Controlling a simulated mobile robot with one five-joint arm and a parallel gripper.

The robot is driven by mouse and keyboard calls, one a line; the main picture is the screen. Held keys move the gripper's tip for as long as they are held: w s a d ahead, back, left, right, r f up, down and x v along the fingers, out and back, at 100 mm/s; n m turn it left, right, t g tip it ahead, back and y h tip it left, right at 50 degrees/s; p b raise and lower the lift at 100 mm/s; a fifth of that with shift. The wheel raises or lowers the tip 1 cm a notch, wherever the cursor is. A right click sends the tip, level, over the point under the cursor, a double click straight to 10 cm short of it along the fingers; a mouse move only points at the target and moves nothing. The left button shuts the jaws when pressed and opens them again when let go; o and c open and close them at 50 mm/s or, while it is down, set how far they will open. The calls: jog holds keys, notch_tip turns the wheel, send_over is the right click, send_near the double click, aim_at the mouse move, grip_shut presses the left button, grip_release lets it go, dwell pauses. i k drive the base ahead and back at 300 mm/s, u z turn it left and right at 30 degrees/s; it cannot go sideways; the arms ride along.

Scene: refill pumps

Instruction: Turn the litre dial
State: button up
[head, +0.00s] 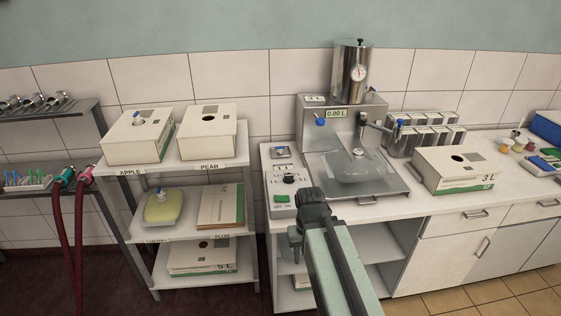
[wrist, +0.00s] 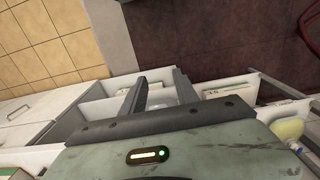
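The litre dial (head: 289,179) is a small black knob with a scale around it. It sits on the grey control panel (head: 270,187) at the left end of the counter, above a green button (head: 281,198). My arm rises from the bottom of the head view, and its end is just right of and below the panel, apart from the dial. In the wrist view my gripper (wrist: 160,77) has its two dark fingers spread with nothing gripped between them. The dial does not show in the wrist view. The dial's setting is too small to read.
A filling machine (head: 312,125) reading 0.00 L stands behind the panel, with a clear bag (head: 358,165) on its tray. An open box (head: 458,170) is to the right. A shelf rack (head: 189,224) with boxes stands left. Cupboards (head: 442,258) are below the counter.

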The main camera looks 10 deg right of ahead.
aim_at(289, 178)
jog(key=z, duration=0.05)
jog(key=i, duration=0.95)
